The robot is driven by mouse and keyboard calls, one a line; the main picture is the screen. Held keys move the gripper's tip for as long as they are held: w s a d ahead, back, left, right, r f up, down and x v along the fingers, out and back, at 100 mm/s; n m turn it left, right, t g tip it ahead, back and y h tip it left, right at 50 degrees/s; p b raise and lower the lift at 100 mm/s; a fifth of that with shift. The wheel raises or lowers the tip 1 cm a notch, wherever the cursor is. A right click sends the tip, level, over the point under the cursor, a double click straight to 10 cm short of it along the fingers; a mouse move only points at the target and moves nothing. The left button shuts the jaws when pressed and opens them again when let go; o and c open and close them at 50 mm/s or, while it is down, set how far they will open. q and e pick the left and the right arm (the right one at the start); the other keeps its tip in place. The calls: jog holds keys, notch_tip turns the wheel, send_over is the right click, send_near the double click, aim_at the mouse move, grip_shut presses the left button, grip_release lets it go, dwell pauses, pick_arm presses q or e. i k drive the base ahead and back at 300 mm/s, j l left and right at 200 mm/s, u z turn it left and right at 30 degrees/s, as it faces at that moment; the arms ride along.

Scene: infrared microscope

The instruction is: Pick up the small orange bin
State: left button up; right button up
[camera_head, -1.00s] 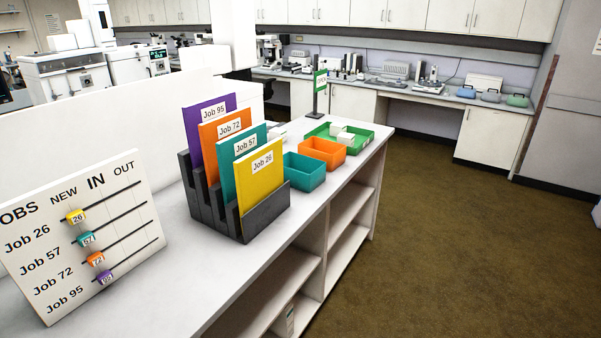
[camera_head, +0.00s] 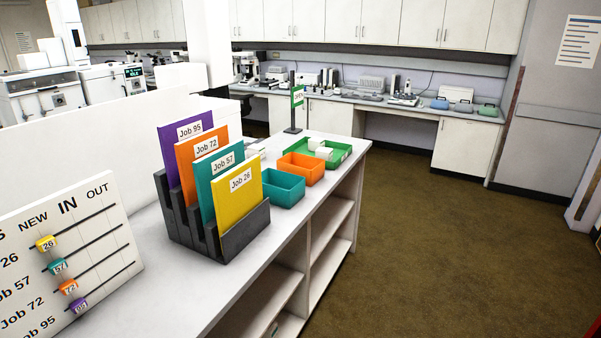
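The small orange bin (camera_head: 302,171) sits on the white counter, between a teal bin (camera_head: 283,190) in front of it and a green tray (camera_head: 335,158) behind it. It is an open-topped box and looks empty. It stands close to both neighbours; I cannot tell if they touch. Neither of my grippers is in view.
A dark rack (camera_head: 222,236) with several coloured job folders stands left of the bins. A jobs board (camera_head: 98,252) is at the far left. A small green sign (camera_head: 297,96) on a pole stands behind the bins. Brown floor (camera_head: 440,250) right of the shelved counter is clear.

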aim_at(301, 169)
jog(key=i+l+u, duration=0.3)
jog(key=i+l, duration=0.65)
jog(key=l, duration=0.1)
